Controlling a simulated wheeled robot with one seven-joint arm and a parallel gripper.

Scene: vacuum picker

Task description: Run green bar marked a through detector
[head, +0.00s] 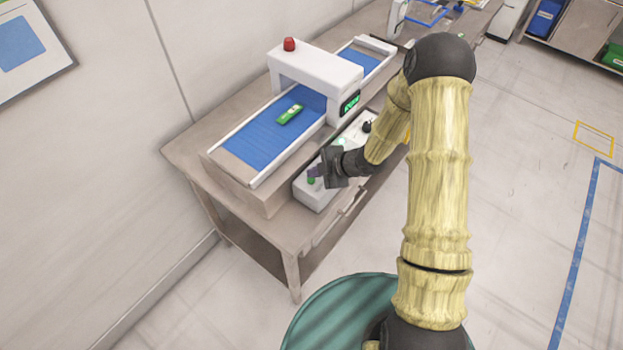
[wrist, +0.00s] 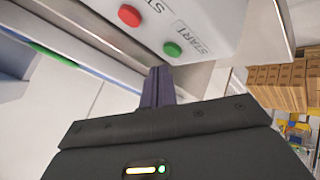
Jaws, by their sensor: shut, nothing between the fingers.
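The green bar (head: 290,114) lies on the blue belt (head: 255,140), on the near side of the white detector arch (head: 315,75). It has a pale label; the letter is too small to read. My gripper (head: 314,172) is shut and empty beside the belt, over the white control box (head: 313,196). In the wrist view its closed fingers (wrist: 158,85) point at the box's face, just below the green START button (wrist: 172,48). A red button (wrist: 130,15) sits to its left. I cannot tell whether the fingertips touch the box.
A red lamp (head: 289,44) tops the arch, and a green lit display (head: 350,103) is on its side. The belt continues beyond the arch (head: 360,60). The wooden table (head: 190,150) stands against the wall. Open floor (head: 540,200) lies to the right.

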